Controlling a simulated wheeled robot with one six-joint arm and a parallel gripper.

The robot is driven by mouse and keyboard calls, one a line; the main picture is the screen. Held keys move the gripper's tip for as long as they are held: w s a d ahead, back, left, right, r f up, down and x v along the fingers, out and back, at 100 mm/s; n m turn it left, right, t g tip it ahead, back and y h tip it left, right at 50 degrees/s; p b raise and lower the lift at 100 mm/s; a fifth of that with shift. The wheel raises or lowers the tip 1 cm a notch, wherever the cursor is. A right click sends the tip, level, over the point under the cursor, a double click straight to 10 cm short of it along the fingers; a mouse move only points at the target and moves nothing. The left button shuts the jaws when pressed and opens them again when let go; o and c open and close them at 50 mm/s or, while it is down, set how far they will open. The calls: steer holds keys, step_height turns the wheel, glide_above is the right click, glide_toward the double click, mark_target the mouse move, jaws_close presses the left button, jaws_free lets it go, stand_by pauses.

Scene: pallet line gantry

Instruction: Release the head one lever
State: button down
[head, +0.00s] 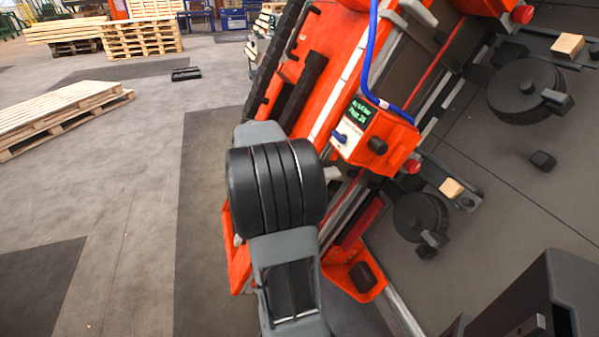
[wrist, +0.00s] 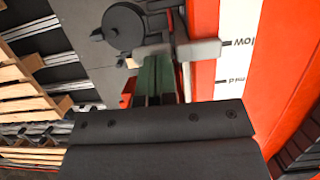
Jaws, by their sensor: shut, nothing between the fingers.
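The orange machine (head: 320,75) fills the middle of the head view. Its control box (head: 385,145) carries a lit green display (head: 363,110), a small blue lever (head: 340,137) and a black knob (head: 377,146). Two black round heads, an upper one (head: 522,88) and a lower one (head: 418,216), stand right of it. No label shows which lever is head one's. My gripper (wrist: 160,82) is shut and empty in the wrist view, in front of a light grey bar (wrist: 207,50); contact cannot be told. In the head view my arm hides the gripper.
A blue hose (head: 370,50) runs down to the control box. In the wrist view a black round head (wrist: 124,26) and a white scale strip (wrist: 238,50) lie close by. A pallet (head: 60,115) lies on open floor at left; stacked pallets (head: 140,38) stand behind.

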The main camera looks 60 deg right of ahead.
steer(key=shift+f+b, duration=0.75)
steer(key=shift+b, duration=0.35)
steer(key=shift+w+a+f+b, duration=0.1)
steer(key=shift+b, duration=0.25)
steer(key=p+v, duration=0.3)
steer(key=v, duration=1)
steer(key=shift+d+r, duration=0.25)
steer(key=shift+r, duration=0.2)
steer(key=shift+s, duration=0.2)
